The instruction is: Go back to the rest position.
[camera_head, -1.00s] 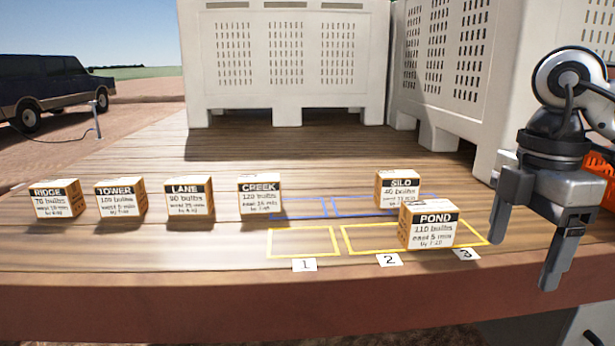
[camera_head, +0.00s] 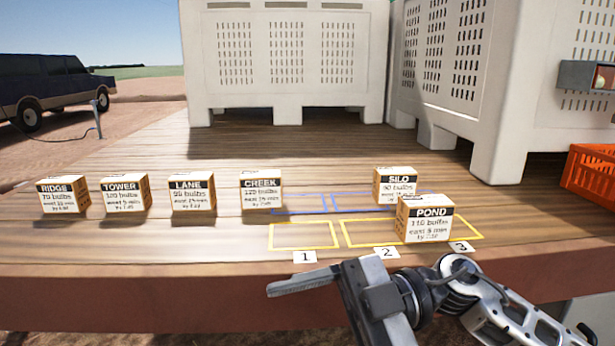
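My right gripper (camera_head: 318,310) is low at the front edge of the table, its arm coming in from the lower right. One finger points left; the other finger is out of frame. The finger sits at the palm's outer end, spread open, with nothing visible in it. The POND box (camera_head: 424,220) stands in the yellow row by label 3, apart from the gripper. The SILO box (camera_head: 395,186) stands behind it at the blue outlines. The CREEK (camera_head: 262,193), LANE (camera_head: 193,193), TOWER (camera_head: 125,195) and RIDGE (camera_head: 62,197) boxes stand in a row at left. My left gripper is not in view.
Yellow outline 1 (camera_head: 303,249) on the wooden table is empty. Large white slotted crates (camera_head: 285,100) stand at the back and right. An orange crate (camera_head: 590,180) is at the right edge. A dark vehicle (camera_head: 50,90) is parked beyond.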

